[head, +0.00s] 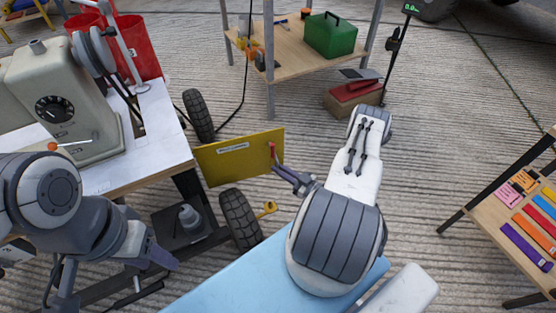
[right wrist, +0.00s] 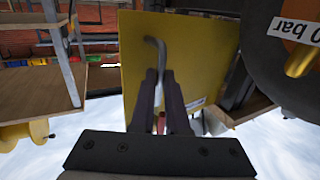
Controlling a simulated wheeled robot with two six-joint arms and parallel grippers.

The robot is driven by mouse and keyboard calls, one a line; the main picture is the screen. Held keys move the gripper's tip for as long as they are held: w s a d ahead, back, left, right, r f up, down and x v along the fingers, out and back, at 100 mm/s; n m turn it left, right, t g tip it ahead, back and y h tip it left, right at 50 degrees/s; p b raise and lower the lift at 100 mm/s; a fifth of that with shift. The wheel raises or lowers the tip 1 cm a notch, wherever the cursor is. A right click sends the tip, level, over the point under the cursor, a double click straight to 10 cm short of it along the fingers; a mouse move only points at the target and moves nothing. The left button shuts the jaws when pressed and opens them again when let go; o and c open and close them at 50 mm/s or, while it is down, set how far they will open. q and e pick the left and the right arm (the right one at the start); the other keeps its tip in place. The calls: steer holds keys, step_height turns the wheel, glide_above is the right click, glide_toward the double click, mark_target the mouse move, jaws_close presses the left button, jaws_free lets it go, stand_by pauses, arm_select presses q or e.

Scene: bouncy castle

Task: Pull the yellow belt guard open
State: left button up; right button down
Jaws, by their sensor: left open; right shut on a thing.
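The yellow belt guard (head: 233,165) is a flat yellow panel with a white label, standing out to the right of the white-topped machine table in the head view. In the right wrist view the guard (right wrist: 195,55) fills the middle. My right gripper (head: 275,167) is at the guard's right end, shut on its handle. A bent grey bar (right wrist: 158,50) and a bit of red show at the fingers (right wrist: 161,95) in the right wrist view; the grip itself is partly hidden. My left gripper (head: 158,262) is open and empty, low in front of the table.
The white-topped table (head: 140,140) carries a beige machine (head: 65,105). Black wheels (head: 240,218) stand near the guard. A shelf with a green toolbox (head: 330,36) is behind, a rack with coloured strips (head: 540,225) at right.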

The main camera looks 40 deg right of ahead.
steer(key=shift+s+a, duration=0.25)
steer(key=shift+a, duration=0.2)
steer(key=c, duration=0.9)
jaws_free()
steer(key=shift+c, duration=0.2)
steer(key=p+v, duration=0.3)
steer(key=v, duration=0.7)
